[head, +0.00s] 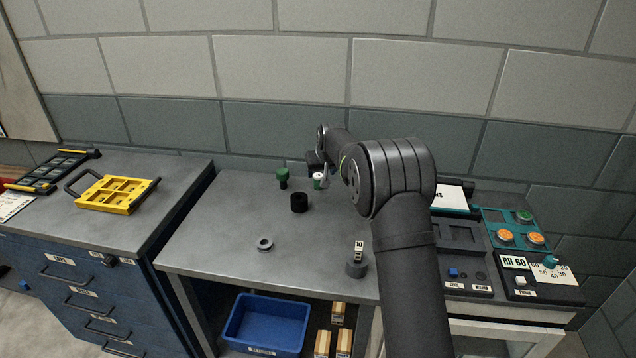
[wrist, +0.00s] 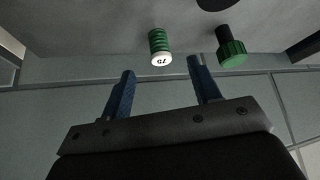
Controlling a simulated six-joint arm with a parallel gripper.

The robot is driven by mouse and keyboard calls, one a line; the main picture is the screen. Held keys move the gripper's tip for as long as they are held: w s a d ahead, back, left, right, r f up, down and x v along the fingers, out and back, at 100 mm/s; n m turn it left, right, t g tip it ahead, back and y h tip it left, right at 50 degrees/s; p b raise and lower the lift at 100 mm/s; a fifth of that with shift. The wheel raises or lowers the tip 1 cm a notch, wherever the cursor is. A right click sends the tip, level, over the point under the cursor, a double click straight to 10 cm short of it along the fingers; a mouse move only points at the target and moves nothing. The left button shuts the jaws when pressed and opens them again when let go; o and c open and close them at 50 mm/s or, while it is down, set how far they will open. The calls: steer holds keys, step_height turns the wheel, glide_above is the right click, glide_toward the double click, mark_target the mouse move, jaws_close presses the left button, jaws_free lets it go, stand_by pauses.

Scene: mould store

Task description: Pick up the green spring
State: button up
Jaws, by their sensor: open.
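The green spring (head: 317,184) stands upright on the grey bench near the wall, with a white top. In the wrist view the green spring (wrist: 159,42) shows its coils and a white end marked with a number. My gripper (head: 322,171) is at the spring in the head view and partly hides it. In the wrist view my gripper (wrist: 161,69) is open, its two blue-grey fingers apart and empty. The spring lies just beyond the fingertips, in line with the gap between them.
A green-headed knob (head: 282,177) stands close left of the spring; a black cylinder (head: 299,203) is in front. A grey ring (head: 264,244) and a grey spring-like piece marked 10 (head: 356,268) lie nearer. The wall (head: 260,140) is close behind. The bench's left part is clear.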

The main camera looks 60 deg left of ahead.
mark_target(319, 179)
steer(key=shift+w+x, duration=0.15)
steer(key=shift+x, duration=2.35)
steer(key=shift+w+x, duration=0.15)
steer(key=shift+x, duration=2.35)
steer(key=shift+a+r, duration=0.1)
steer(key=shift+r, duration=0.05)
steer(key=shift+c, duration=0.3)
steer(key=c, duration=1)
